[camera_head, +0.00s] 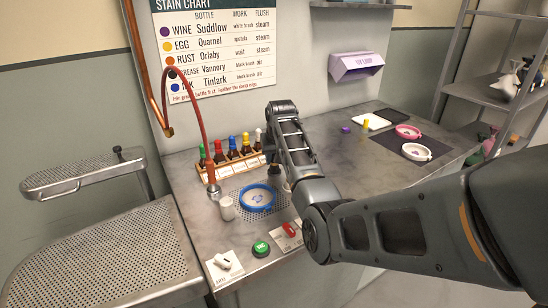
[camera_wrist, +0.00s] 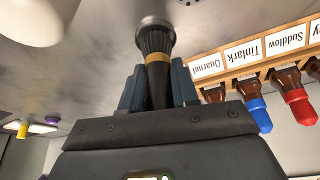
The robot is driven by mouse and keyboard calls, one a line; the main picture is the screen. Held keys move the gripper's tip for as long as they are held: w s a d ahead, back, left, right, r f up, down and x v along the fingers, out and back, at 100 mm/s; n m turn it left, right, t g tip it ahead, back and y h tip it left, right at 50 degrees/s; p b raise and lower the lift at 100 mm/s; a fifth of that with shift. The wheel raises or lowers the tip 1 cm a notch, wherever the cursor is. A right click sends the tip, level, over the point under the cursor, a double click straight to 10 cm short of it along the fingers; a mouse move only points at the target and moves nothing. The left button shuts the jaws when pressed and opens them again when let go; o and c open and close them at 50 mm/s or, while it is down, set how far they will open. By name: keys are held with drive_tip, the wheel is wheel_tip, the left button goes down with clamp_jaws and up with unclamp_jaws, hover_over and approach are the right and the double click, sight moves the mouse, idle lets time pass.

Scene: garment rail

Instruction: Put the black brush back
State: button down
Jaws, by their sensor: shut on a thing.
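The black brush (camera_wrist: 156,62) has dark bristles and a gold band, and its bristle end points away from my gripper (camera_wrist: 158,88). My gripper is shut on its dark handle, with a blue-grey finger on each side. The bristle tip shows against the grey worktop in the wrist view; I cannot tell whether it touches anything. In the head view my arm hides most of the gripper and the brush, near the bottle rack (camera_head: 232,162).
The rack holds several dark bottles with coloured caps. A blue hoop (camera_head: 258,198) lies on a perforated plate, with a white cup (camera_head: 227,207) to its left. A green button (camera_head: 261,248) and red switch (camera_head: 289,230) are at the front. White tray (camera_head: 371,122) and pink hoop (camera_head: 408,132) lie further right.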

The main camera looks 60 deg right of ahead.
drive_tip(key=shift+f, duration=0.15)
drive_tip(key=shift+c, duration=2.3)
unclamp_jaws()
drive_tip(key=shift+r+p, duration=0.7)
drive_tip(key=shift+r, duration=3.05)
drive_tip(key=shift+s, duration=0.1)
